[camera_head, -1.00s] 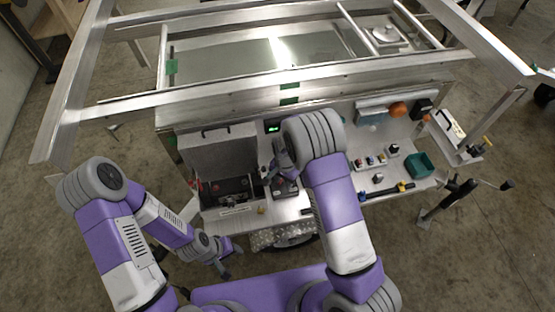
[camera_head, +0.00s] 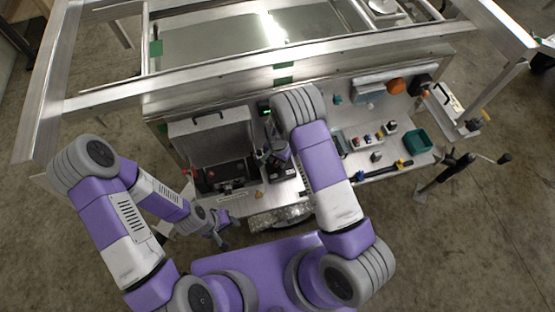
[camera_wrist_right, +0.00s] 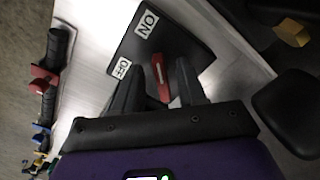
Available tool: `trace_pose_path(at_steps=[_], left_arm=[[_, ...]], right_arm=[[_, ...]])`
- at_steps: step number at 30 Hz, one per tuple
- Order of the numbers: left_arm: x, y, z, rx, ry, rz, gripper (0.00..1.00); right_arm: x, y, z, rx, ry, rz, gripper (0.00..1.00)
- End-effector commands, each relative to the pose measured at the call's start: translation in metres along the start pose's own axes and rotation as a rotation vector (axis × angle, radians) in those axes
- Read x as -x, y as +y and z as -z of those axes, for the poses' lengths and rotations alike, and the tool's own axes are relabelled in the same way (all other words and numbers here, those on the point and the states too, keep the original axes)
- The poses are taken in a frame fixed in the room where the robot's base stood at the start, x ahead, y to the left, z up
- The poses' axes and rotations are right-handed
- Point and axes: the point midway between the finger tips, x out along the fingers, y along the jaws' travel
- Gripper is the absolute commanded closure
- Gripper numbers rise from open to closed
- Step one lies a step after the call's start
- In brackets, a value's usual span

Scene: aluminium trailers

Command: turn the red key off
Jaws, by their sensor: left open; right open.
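The red key (camera_wrist_right: 160,82) shows in the right wrist view on a dark panel (camera_wrist_right: 178,40) with white ON and OFF labels. My right gripper (camera_wrist_right: 156,78) is open, with one finger on each side of the key. I cannot tell whether either finger touches it. In the head view the panel (camera_head: 283,175) lies on the trailer's front shelf, and my right gripper (camera_head: 276,160) is over it; the arm hides part of this area and the key is not clear there. My left gripper (camera_head: 222,228) is open and empty, low in front of the shelf.
Left of the panel is an open grey box (camera_head: 212,142) with a battery-like block (camera_head: 225,175). To the right are several small switches (camera_head: 367,138), a green bin (camera_head: 418,140) and an orange ball (camera_head: 396,86). A yellow piece (camera_wrist_right: 291,32) lies near the panel.

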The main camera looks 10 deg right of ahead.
Motion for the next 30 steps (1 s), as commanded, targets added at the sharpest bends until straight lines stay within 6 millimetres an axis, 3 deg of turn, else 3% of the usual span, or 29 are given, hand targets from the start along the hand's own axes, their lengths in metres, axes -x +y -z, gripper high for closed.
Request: trace_pose_path(at_steps=[5,13,23,30], left_arm=[[0.0001,0.0001,0.0,0.0,0.0,0.0,0.57],[0.0001,0.0001,0.0,0.0,0.0,0.0,0.57],[-0.0015,-0.0005,0.0,0.0,0.0,0.0,0.57],[-0.0083,-0.0031,0.0004,0.0,0.0,0.0,0.57]], right_arm=[[0.0003,-0.0002,0.0,0.0,0.0,0.001,0.61],[0.0005,-0.0001,0.0,0.0,0.0,0.0,1.0],[0.0003,0.0,-0.0001,0.021,0.0,0.001,1.0],[-0.0004,0.0011,0.0001,0.132,0.0,0.002,1.0]])
